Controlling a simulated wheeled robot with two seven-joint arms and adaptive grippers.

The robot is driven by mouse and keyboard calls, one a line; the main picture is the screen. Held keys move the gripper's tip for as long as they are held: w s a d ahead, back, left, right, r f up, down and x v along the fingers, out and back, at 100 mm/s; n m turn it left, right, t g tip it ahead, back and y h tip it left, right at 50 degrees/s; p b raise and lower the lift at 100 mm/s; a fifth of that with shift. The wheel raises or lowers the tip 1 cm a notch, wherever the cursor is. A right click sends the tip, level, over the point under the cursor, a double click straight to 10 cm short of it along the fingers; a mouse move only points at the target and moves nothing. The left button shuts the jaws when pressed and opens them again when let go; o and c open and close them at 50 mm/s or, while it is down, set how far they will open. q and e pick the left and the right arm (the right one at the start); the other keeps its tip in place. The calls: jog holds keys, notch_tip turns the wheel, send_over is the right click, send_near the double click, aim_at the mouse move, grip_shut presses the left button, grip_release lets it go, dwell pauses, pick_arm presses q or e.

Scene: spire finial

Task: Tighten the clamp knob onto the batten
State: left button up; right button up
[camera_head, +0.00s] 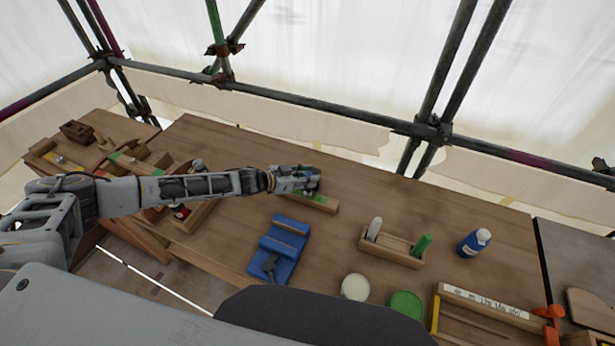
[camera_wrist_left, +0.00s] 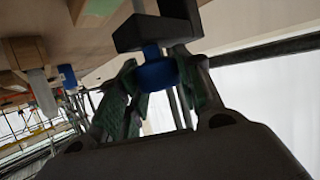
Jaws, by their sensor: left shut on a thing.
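My left gripper (camera_head: 300,181) reaches over the middle of the bench to the wooden batten (camera_head: 327,206), which has a green patch on top. In the left wrist view, the green-padded fingers of my left gripper (camera_wrist_left: 152,84) are shut on the blue clamp knob (camera_wrist_left: 156,74). The knob sits against the dark clamp (camera_wrist_left: 155,34). The gripper hides most of the clamp in the head view. I cannot tell how tightly the clamp grips the batten. My right gripper is not in view.
A blue stand (camera_head: 280,247) lies in front of the batten. A wooden holder (camera_head: 392,248), a blue bottle (camera_head: 474,242), a white round tub (camera_head: 355,287) and a green one (camera_head: 405,305) stand to the right. Scaffold tubes (camera_head: 300,100) run behind the bench. Bare bench (camera_head: 450,205) lies at the back right.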

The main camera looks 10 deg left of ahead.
pick_arm(q)
jog(key=shift+m+g+h, duration=0.6)
jog(key=shift+m+g, duration=0.3)
jog(key=shift+m, duration=0.1)
jog(key=shift+w+m+g+h+b, duration=0.1)
jog(key=shift+m+g+h+b, duration=0.2)
jog(key=shift+m+g+h, duration=0.75)
jog(key=shift+f+m+g+b, duration=0.1)
jog(key=shift+m+g+b, duration=0.5)
jog(key=shift+m+g, duration=0.8)
jog(key=shift+m+g+b, duration=0.85)
jog(key=shift+g+b, duration=0.05)
jog(key=shift+g, duration=0.35)
jog(key=shift+g, duration=0.3)
jog(key=o, duration=1.1)
jog(key=shift+c, duration=0.2)
jog(key=shift+a, duration=0.15)
